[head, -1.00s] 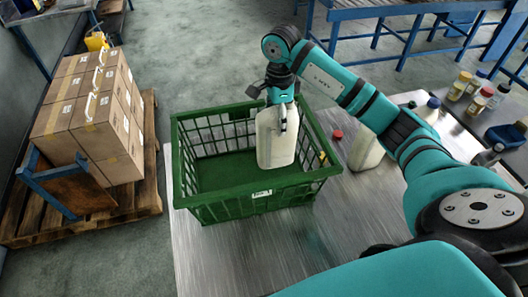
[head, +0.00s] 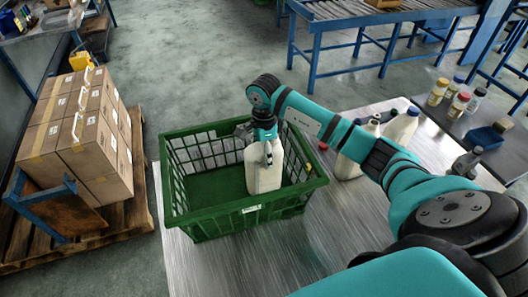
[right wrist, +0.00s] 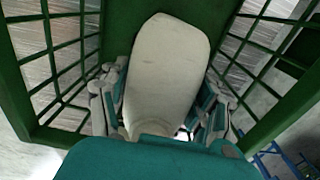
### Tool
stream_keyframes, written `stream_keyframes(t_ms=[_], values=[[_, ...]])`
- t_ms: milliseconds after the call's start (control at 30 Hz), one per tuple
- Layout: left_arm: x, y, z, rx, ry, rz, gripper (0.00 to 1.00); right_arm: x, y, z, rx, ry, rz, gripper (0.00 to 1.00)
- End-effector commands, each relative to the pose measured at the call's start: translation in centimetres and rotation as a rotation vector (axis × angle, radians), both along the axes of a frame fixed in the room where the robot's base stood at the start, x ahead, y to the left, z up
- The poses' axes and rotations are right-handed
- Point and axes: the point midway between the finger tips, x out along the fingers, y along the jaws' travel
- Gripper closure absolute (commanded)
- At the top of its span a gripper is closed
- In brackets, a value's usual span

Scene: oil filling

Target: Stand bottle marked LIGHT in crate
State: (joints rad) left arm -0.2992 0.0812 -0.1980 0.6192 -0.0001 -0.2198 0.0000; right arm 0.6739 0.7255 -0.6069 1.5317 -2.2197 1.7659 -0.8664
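A pale bottle (head: 263,176) is upright inside the green crate (head: 178,205), towards its right side. Its lower end reaches the front rim in the head view, so I cannot tell whether it touches the crate floor. My right gripper (head: 267,155) is around its upper part from above. In the right wrist view, the fingers of the right gripper (right wrist: 160,112) lie along both sides of the pale bottle (right wrist: 165,70) and look closed on it. No marking on the bottle can be read. My left gripper is not in view.
More pale bottles (head: 402,127) stand on the metal table (head: 330,235) right of the crate, behind my right arm. Small jars (head: 458,105) stand on a dark surface at far right. Cartons (head: 85,140) on a pallet are at left. The crate's left part is empty.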

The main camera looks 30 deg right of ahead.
Motion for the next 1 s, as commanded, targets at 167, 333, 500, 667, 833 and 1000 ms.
stream_keyframes(t_ms=[167, 333, 500, 667, 833, 1000], values=[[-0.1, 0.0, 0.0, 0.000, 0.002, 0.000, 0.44, 0.0, 0.0, 0.1, 0.000, 0.000, 0.000, 0.18], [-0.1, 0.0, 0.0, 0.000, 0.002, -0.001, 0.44, 0.0, 0.0, 0.1, 0.000, 0.000, 0.000, 0.18], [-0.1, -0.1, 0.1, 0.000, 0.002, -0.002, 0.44, 0.1, 0.0, 0.8, 0.000, -0.003, 0.000, 0.18], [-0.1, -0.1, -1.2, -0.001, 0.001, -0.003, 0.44, 0.2, -0.1, 3.5, -0.002, -0.008, 0.000, 0.18], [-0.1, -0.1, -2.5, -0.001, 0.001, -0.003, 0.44, 0.2, -0.1, 7.3, -0.002, -0.007, 0.000, 0.18], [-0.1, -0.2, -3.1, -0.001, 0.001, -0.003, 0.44, 0.1, 0.0, 10.5, -0.001, -0.005, 0.000, 0.18]])
